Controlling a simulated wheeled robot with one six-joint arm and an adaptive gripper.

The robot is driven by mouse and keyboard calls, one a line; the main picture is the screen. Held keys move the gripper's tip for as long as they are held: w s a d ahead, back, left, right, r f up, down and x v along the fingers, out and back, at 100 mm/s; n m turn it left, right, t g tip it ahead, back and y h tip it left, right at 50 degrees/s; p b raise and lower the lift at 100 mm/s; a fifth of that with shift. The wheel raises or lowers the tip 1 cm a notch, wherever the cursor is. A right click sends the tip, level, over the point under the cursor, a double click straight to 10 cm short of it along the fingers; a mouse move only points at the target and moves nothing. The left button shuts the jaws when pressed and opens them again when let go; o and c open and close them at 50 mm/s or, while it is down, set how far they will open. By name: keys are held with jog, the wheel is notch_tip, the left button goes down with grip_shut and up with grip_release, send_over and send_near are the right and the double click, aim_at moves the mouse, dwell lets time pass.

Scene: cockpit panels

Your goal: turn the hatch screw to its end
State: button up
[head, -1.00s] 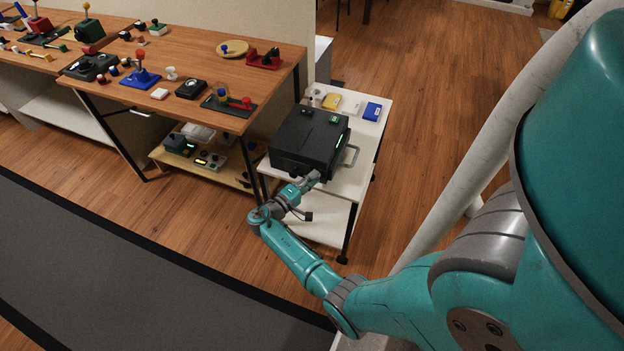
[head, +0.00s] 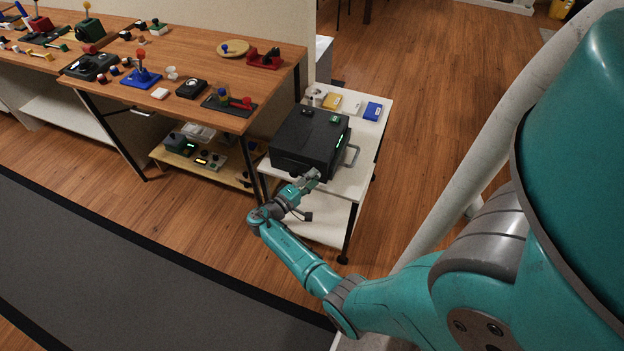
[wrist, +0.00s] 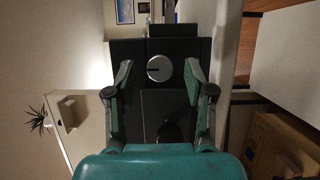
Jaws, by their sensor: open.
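The hatch screw (wrist: 159,68) is a round, pale metal disc with a dark slot, set in the dark front of a black box (wrist: 164,110). The slot lies about level in the wrist view, on the disc's left half. My gripper (wrist: 158,76) is open, with one finger on each side of the screw and a gap to both. I cannot tell how far the fingertips are from the panel. In the head view the black box (head: 305,135) stands on a white cart, and my gripper (head: 311,178) is at its near side. The screw is hidden there.
The white cart (head: 362,150) also carries a yellow box (head: 331,101) and a blue box (head: 373,111) behind the black box. A metal handle (head: 352,156) sticks out on its right. A wooden bench (head: 190,55) with several levers and knobs stands left. Floor on the right is clear.

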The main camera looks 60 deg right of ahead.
jog(key=v, duration=1.1)
jog(key=shift+a, duration=0.35)
jog(key=shift+w, duration=0.1)
jog(key=s+a+f+n+t+y, duration=0.25)
jog(key=s+f+t, duration=0.2)
jog(key=f, duration=0.25)
jog(key=s+a+f+n+t+y, duration=0.2)
jog(key=s+a+f+t+y, duration=0.15)
jog(key=s+f, duration=0.3)
jog(key=s+a+r+n+t+y, duration=0.2)
jog(key=s+a+t+y, duration=0.4)
jog(key=s+a, duration=0.6)
jog(key=s+a+r+m+t+y, duration=0.1)
jog(key=s+a+r+t, duration=0.1)
jog(key=r, duration=0.8)
jog(key=s+a+r+m+t+y, duration=0.1)
jog(key=a+r, duration=0.4)
jog(key=r, duration=0.6)
jog(key=s+a+r+m+t+y, duration=0.1)
jog(key=s+a+r+t+y, duration=0.1)
jog(key=r, duration=0.9)
jog(key=shift+s+a+t+y, duration=0.3)
jog(key=shift+a+t+y, duration=0.3)
jog(key=shift+a+t, duration=0.25)
